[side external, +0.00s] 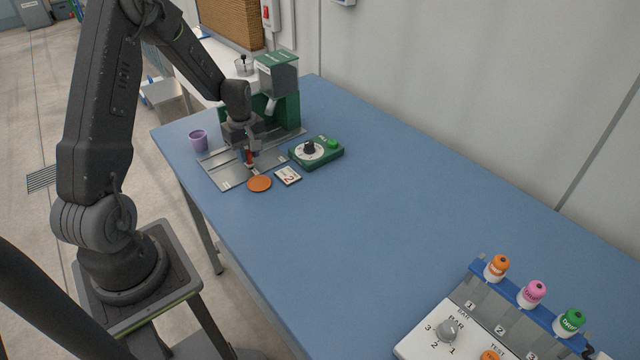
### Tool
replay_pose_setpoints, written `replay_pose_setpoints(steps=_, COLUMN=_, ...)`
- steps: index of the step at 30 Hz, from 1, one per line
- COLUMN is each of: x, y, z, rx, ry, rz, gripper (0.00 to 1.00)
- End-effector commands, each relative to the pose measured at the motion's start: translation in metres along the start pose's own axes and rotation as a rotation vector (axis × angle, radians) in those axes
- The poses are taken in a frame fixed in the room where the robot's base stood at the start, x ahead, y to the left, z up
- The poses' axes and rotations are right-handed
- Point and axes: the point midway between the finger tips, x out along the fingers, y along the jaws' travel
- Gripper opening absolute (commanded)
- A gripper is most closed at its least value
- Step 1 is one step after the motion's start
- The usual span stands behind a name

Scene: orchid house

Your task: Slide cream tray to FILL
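My gripper (249,158) points down over a grey metal plate with rails (228,178), in front of a green machine (290,112) with a grey-green hopper on top. A small red upright piece (249,157) shows at my fingertips. I cannot tell whether the fingers are around it or beside it, or whether they are open or shut. I cannot make out a cream tray; the gripper and wrist hide part of the plate. No FILL label is readable at this size.
A purple cup (198,140) stands left of the plate. A green dial box (317,152), an orange disc (260,184) and a white card marked 2 (288,176) lie close by. A bottle rack (520,300) and white knob panel (440,338) are at lower right. The blue table's middle (390,225) is clear.

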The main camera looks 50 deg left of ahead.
Motion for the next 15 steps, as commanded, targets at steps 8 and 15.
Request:
replay_pose_setpoints(steps=8, x=0.0, y=0.003, z=0.0, rx=0.001, ry=0.0, rz=0.0, gripper=0.18)
replay_pose_setpoints(steps=15, x=0.0, y=0.019, z=0.0, rx=0.001, ry=0.001, rz=0.002, gripper=0.18)
